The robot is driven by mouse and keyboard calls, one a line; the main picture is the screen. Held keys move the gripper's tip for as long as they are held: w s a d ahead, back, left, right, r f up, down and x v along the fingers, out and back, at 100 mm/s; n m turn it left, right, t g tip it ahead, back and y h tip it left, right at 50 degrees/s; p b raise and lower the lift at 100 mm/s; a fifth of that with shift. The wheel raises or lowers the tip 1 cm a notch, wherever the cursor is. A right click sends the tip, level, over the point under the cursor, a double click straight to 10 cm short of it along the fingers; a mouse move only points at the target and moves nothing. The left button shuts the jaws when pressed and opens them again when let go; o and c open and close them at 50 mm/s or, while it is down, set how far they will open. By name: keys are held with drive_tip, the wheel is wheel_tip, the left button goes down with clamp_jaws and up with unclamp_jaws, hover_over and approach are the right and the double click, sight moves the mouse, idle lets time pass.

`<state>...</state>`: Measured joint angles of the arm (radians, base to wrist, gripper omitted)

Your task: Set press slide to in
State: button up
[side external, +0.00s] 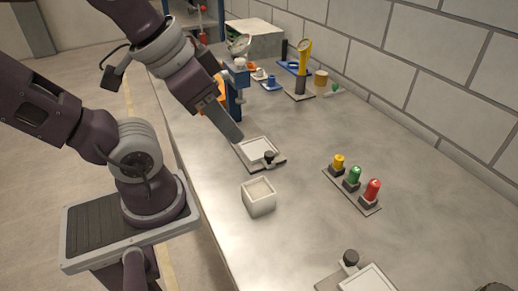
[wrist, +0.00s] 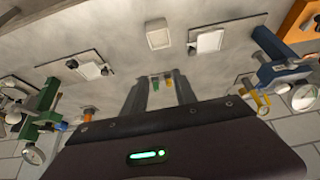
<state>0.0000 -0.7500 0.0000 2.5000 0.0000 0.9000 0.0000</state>
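A slide with a pale square plate (side external: 258,149) and a black knob (side external: 269,157) lies on the bench in front of a blue press (side external: 237,80). A similar plate (wrist: 209,41) lies near the blue press (wrist: 282,68) in the wrist view. My gripper (side external: 235,138) hangs above the bench, overlapping the plate's left edge in the side view; I cannot tell its height. In the wrist view my gripper (wrist: 160,76) has its two fingers apart with nothing held between them. Which slide the task means is not clear.
A second plate (side external: 368,280) with a knob lies at the front; a green press (wrist: 42,112) shows in the wrist view. A pale open box (side external: 259,197) stands near the first slide. Red, green and yellow buttons (side external: 354,177) stand right. A yellow-handled tool (side external: 303,58) stands behind.

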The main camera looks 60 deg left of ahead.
drive_tip(key=shift+o, duration=1.6)
drive_tip(key=shift+w+n, duration=0.25)
drive_tip(key=shift+n, duration=0.15)
drive_tip(key=n+g+y, duration=0.3)
drive_tip(key=n+g, duration=0.6)
drive_tip(key=n, duration=1.7)
approach(270, 154)
drive_tip(key=f, duration=0.2)
drive_tip(key=x, duration=0.6)
drive_tip(key=shift+s+a+f, duration=0.2)
drive_tip(key=shift+s+a, duration=0.15)
drive_tip(key=shift+s, duration=0.05)
clamp_jaws()
drive_tip(key=shift+r, duration=0.1)
